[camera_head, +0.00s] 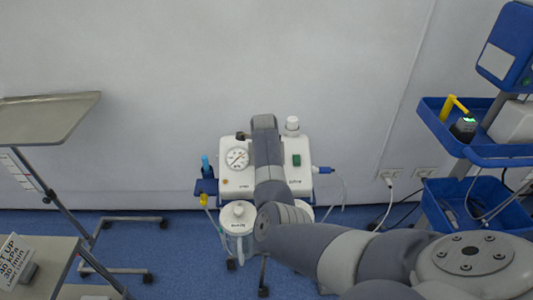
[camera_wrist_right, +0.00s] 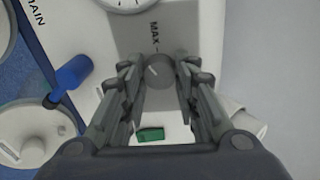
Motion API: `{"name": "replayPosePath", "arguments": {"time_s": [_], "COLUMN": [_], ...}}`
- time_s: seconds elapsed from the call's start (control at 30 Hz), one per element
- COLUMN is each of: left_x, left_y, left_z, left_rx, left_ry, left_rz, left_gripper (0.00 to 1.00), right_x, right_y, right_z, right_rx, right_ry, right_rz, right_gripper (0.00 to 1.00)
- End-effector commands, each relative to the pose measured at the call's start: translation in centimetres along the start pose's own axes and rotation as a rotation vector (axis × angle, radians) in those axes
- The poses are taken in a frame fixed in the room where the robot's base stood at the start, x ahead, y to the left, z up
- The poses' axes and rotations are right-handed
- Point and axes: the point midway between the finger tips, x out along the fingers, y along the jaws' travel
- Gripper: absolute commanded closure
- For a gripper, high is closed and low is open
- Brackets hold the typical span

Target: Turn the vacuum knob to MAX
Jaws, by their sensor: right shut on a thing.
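The white suction unit (camera_head: 235,181) stands against the wall in the head view, with a round gauge (camera_head: 237,158) on its face. My right arm crosses in front and hides the knob there. In the right wrist view the grey vacuum knob (camera_wrist_right: 160,72) sits between the fingertips of my right gripper (camera_wrist_right: 159,70), which is shut on it. A light mark shows on the knob's left part. The printed word MAX (camera_wrist_right: 154,32) is above the knob in this view, turned sideways. My left gripper is in neither view.
A green switch (camera_head: 296,160) is on the unit right of my arm. White canisters (camera_head: 238,215) hang below. A blue cart (camera_head: 478,150) stands at the right, a metal tray stand (camera_head: 45,118) at the left. A hose and cables run right of the unit.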

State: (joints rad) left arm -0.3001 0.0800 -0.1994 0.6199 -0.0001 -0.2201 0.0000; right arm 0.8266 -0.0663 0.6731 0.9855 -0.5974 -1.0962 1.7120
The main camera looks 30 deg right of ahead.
Motion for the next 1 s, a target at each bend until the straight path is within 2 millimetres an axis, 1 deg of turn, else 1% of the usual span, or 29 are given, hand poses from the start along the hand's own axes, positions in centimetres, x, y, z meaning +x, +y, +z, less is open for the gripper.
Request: {"name": "replayPosePath", "arguments": {"time_s": [0.03, 0.2, 0.5, 0.7, 1.0], "left_x": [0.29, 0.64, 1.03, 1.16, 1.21], "left_y": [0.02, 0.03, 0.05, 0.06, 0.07], "left_z": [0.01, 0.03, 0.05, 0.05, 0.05], "left_rx": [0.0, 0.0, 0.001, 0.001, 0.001], "left_ry": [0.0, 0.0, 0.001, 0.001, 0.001], "left_rz": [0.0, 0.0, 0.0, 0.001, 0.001], "left_gripper": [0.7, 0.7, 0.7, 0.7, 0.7], "right_x": [0.15, 0.11, 0.1, 0.06, 0.03], "right_y": [0.25, 0.23, 0.24, 0.2, 0.16], "right_z": [0.12, 0.13, 0.06, 0.06, 0.02], "right_rx": [0.046, 0.199, 0.409, 0.492, 0.536], "right_ry": [-0.005, -0.014, -0.026, -0.031, -0.033], "right_rz": [0.007, 0.015, 0.026, 0.029, 0.03], "right_gripper": [0.95, 0.95, 0.95, 0.95, 0.95]}}
